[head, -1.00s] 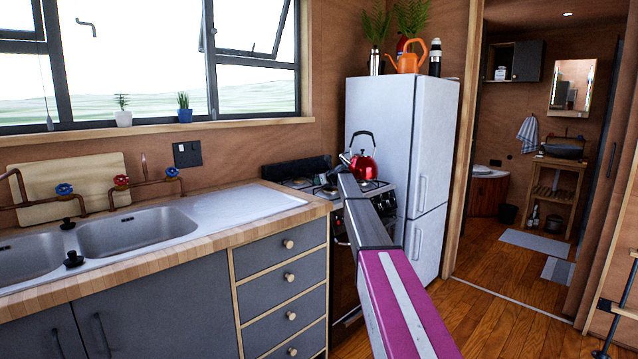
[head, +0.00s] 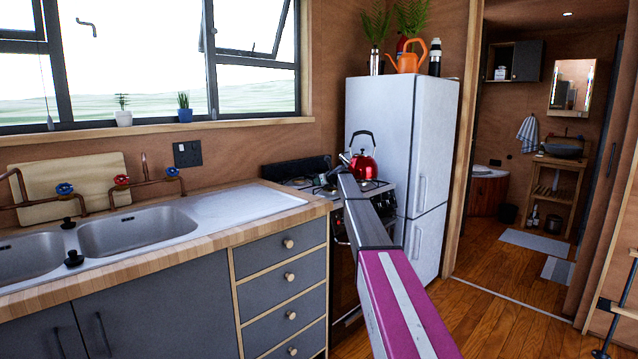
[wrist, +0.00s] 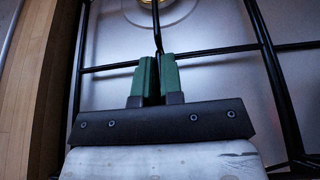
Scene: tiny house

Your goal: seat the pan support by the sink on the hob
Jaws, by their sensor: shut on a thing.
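The pan support (wrist: 222,50) is a frame of thin black bars over the steel hob (wrist: 210,20) in the wrist view. My gripper (wrist: 158,62) has green fingers shut on one of its middle bars, near the wooden counter on the left. A yellowish round burner part (wrist: 150,10) shows under the bars at the top. I cannot tell whether the support's feet touch the hob or hang just above it. In the head view my gripper (head: 326,181) is over the hob (head: 299,183), small and partly hidden by my arm.
A red kettle (head: 363,167) stands at the hob's right, close to my arm. A white fridge (head: 385,130) rises beyond it. The wooden counter edge (wrist: 35,90) borders the hob on the left. The sink's steel drainer (head: 240,203) is clear.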

